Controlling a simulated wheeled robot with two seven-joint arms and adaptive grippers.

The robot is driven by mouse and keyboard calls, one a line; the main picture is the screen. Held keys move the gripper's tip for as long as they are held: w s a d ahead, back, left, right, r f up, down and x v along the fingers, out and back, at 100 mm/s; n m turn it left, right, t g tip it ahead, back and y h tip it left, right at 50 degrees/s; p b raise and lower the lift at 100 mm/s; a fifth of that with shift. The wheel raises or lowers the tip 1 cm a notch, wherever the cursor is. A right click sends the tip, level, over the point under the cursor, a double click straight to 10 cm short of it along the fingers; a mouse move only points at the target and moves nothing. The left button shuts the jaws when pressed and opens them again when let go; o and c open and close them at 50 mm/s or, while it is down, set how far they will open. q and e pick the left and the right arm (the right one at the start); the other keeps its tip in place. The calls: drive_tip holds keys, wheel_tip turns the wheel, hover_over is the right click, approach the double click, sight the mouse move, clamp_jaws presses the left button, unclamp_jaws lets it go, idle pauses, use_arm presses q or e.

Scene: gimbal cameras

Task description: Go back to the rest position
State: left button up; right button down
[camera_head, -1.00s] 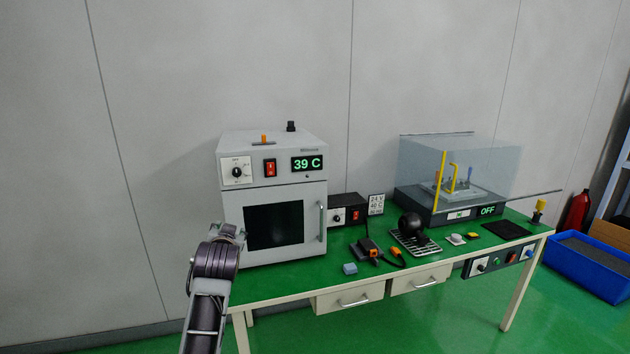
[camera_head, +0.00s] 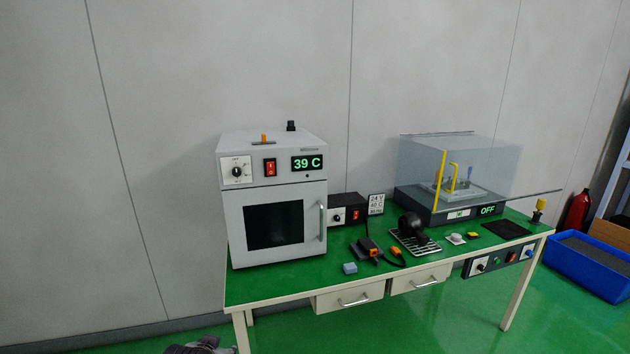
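Neither gripper shows clearly in the head view. A dark piece of my own arm (camera_head: 200,347) shows at the bottom edge, left of the table leg. My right arm is out of view. The grey oven (camera_head: 273,200) stands on the left of the green-topped table (camera_head: 262,283). Its door is shut and its display reads 39 C.
A clear-covered test box (camera_head: 455,180) reading OFF stands at the table's right. A small blue block (camera_head: 349,268), a black round device (camera_head: 410,225) on a rack and a black control box (camera_head: 350,208) lie between. A blue bin (camera_head: 590,268) and red extinguisher (camera_head: 577,210) stand right.

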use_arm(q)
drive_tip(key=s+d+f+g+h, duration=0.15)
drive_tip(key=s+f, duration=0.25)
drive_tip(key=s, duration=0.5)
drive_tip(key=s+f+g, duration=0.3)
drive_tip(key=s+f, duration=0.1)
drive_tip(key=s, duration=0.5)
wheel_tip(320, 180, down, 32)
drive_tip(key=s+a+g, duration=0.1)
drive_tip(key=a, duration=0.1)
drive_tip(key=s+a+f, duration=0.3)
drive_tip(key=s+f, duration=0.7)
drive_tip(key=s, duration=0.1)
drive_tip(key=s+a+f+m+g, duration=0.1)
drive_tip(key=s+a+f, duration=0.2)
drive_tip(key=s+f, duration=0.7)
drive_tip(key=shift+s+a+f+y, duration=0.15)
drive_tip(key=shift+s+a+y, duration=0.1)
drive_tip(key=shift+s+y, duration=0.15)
